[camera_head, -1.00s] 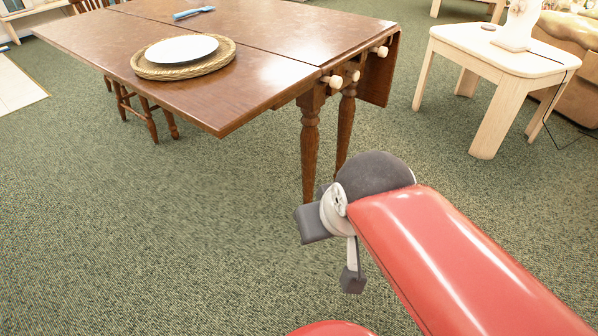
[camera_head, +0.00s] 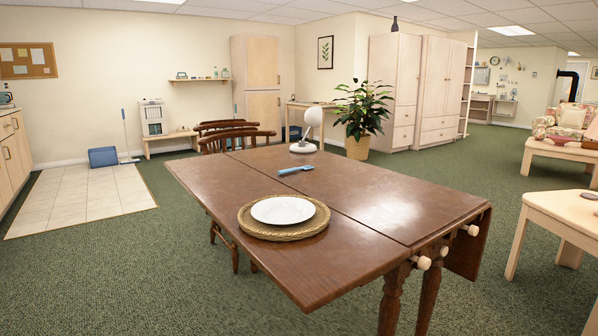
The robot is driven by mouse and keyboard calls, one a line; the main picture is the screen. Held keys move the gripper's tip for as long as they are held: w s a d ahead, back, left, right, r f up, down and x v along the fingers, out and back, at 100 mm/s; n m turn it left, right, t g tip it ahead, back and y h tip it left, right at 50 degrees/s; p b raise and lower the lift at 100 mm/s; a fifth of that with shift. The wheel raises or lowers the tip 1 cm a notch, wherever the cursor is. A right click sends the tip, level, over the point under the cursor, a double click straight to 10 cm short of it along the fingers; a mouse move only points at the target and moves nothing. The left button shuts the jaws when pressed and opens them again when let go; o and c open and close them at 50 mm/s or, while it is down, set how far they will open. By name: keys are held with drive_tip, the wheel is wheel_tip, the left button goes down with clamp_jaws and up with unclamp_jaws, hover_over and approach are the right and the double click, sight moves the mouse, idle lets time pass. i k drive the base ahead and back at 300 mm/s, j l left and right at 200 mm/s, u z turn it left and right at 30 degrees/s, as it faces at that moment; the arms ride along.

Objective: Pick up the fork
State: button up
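A blue fork (camera_head: 295,170) lies flat on the brown wooden table (camera_head: 400,212), beyond the plate and toward the far side. A white plate (camera_head: 283,210) sits on a round woven mat (camera_head: 284,232) on the nearer left part of the table. Nothing is seen touching the fork. My gripper is out of the frame now, so its state does not show.
A white lamp (camera_head: 309,130) stands at the table's far end. Wooden chairs (camera_head: 228,138) are behind the table. A light wooden side table (camera_head: 560,215) stands at the right. Green carpet is clear at the left and front.

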sight(308, 167)
drive_tip(key=i+l+z, duration=1.25)
drive_tip(key=i+z, duration=0.4)
drive_tip(key=i+u, duration=0.45)
drive_tip(key=i, duration=0.15)
drive_tip(key=i+l+u, duration=0.15)
drive_tip(key=i+u, duration=0.3)
drive_tip(key=i, duration=0.15)
drive_tip(key=i+j+u, duration=0.1)
drive_tip(key=i+u, duration=0.45)
drive_tip(key=u, duration=0.3)
drive_tip(key=i+u, duration=0.4)
drive_tip(key=i+l+u, duration=0.15)
drive_tip(key=u, duration=0.3)
drive_tip(key=i+l+u, duration=0.2)
drive_tip(key=l+u, duration=0.2)
drive_tip(key=i+l+u, duration=0.2)
drive_tip(key=u, duration=0.25)
